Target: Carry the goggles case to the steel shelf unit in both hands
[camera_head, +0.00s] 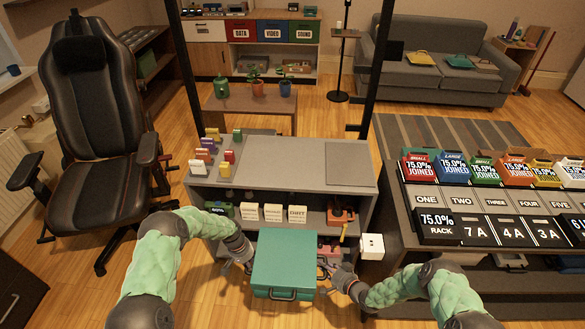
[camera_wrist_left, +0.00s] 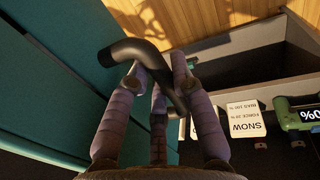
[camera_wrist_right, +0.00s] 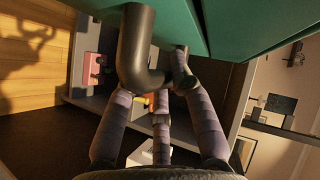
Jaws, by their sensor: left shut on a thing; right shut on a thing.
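The teal goggles case (camera_head: 285,262) hangs level between my two hands in front of the grey shelf unit (camera_head: 290,155), with a dark handle on its near side. My left gripper (camera_head: 246,266) is shut on the dark side handle (camera_wrist_left: 130,50) at the case's left end. My right gripper (camera_head: 326,271) is shut on the other dark side handle (camera_wrist_right: 136,45) at its right end. The shelf unit has tall dark posts, a top board and a lower shelf. The case hides part of its lower front.
Small labelled boxes (camera_head: 225,170) stand on the shelf unit's top left, whose middle and right are bare. White boxes (camera_head: 273,212) and a red item (camera_head: 341,212) sit on its lower shelf. A black chair (camera_head: 95,150) stands left; a dark counter with labelled blocks (camera_head: 455,225) stands right.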

